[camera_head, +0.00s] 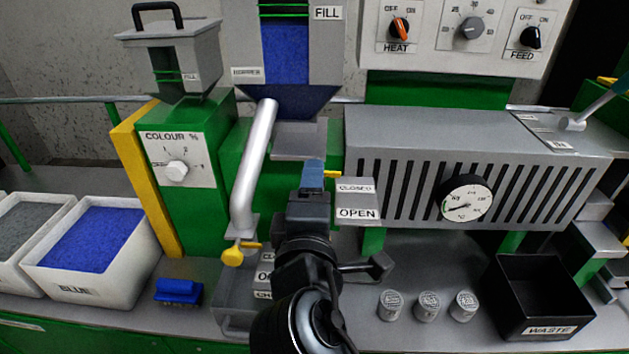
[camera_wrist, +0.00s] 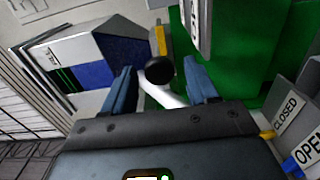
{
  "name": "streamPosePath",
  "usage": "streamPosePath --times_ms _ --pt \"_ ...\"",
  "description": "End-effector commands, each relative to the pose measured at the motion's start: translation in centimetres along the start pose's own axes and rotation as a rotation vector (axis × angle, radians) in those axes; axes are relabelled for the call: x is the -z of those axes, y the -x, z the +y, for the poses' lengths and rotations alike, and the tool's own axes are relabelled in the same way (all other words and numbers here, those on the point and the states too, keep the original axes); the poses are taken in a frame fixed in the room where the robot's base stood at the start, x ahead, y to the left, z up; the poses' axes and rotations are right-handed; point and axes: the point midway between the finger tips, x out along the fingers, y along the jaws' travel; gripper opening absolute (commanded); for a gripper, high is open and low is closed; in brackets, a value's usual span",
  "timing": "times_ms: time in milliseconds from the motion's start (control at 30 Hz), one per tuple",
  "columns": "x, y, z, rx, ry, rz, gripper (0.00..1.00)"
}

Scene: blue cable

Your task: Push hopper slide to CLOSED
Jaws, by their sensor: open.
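The hopper (camera_head: 285,55) stands at the top centre of the head view, with blue granules behind its window. Its grey slide plate (camera_head: 300,140) lies under the hopper outlet. A yellow pointer (camera_head: 332,174) sits beside the upper, CLOSED end of the CLOSED/OPEN label plate (camera_head: 356,200). It also shows beside CLOSED in the wrist view (camera_wrist: 267,134). My gripper (camera_head: 313,172) is just in front of the slide plate, left of the label plate. In the wrist view its blue fingers are apart, with a round black knob (camera_wrist: 160,70) seen between them. Contact cannot be told. My gripper hides the slide's front.
A slanted metal tube (camera_head: 254,165) with a yellow tap stands just left of my gripper. The grey slotted barrel cover (camera_head: 410,150) is at right. Small lidded pots (camera_head: 428,305) and a black waste bin (camera_head: 540,295) stand on the bench. A white bin (camera_head: 95,250) holds blue granules.

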Motion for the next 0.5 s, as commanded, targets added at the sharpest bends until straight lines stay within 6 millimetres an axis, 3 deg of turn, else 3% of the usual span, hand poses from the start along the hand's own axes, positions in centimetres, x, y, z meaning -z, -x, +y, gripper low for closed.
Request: streamPosePath --times_ms 200,500 --pt "0.0 3.6 -0.1 0.0 0.0 0.0 0.58" --pt "0.0 5.3 0.0 0.0 0.0 -0.001 0.58"
